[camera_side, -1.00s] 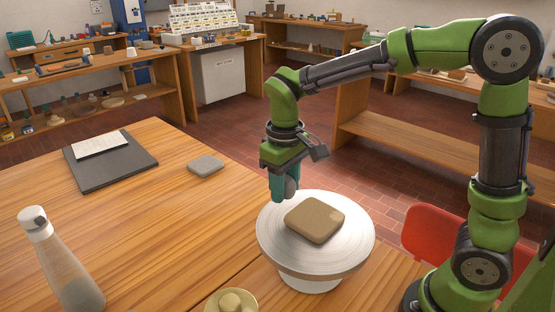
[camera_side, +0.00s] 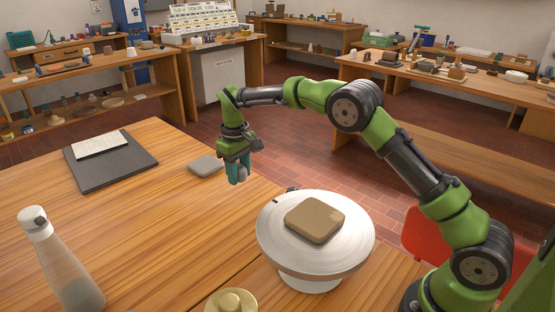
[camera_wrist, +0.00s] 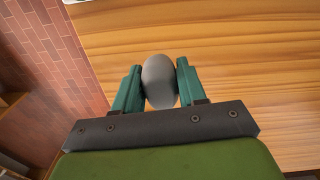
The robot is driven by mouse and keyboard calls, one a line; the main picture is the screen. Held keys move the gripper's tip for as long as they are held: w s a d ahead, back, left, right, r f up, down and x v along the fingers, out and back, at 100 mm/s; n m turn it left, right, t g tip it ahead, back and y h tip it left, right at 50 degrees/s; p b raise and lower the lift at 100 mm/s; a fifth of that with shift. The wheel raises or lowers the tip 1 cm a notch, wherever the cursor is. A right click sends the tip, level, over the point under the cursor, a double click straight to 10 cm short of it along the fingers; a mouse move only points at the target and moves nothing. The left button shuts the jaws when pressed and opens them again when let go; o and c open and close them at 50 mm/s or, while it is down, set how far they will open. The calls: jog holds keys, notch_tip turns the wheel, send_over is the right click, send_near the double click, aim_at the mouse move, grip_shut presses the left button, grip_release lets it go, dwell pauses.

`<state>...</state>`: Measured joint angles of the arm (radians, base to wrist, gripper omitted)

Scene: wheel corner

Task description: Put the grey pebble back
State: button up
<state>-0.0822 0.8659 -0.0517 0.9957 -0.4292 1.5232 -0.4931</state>
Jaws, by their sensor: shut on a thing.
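My gripper (camera_side: 238,173) is shut on the grey pebble (camera_wrist: 159,82), a smooth rounded stone held between the two teal fingers in the wrist view. In the side view the pebble (camera_side: 243,173) shows only partly beside the fingers. My gripper holds it above the wooden table near its far edge, between the turntable and a flat grey slab. The grey slab (camera_side: 206,165) lies on the table to the left of my gripper. The round white turntable (camera_side: 350,255) stands to the right, with a brown clay block (camera_side: 315,219) on it.
A dark board (camera_side: 95,175) with a paper (camera_side: 100,145) lies at the table's far left. A clear bottle (camera_side: 65,265) stands at the front left. A cream dish (camera_side: 231,303) is at the front edge. The table's middle is clear.

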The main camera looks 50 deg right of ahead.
aim_at(242, 209)
notch_tip(242, 209, down, 10)
jog(key=shift+r, duration=0.2)
dwell(0.4)
jog(key=shift+f, duration=0.1)
jog(key=shift+f, duration=0.25)
jog(key=o, duration=0.9)
jog(key=shift+o, duration=0.2)
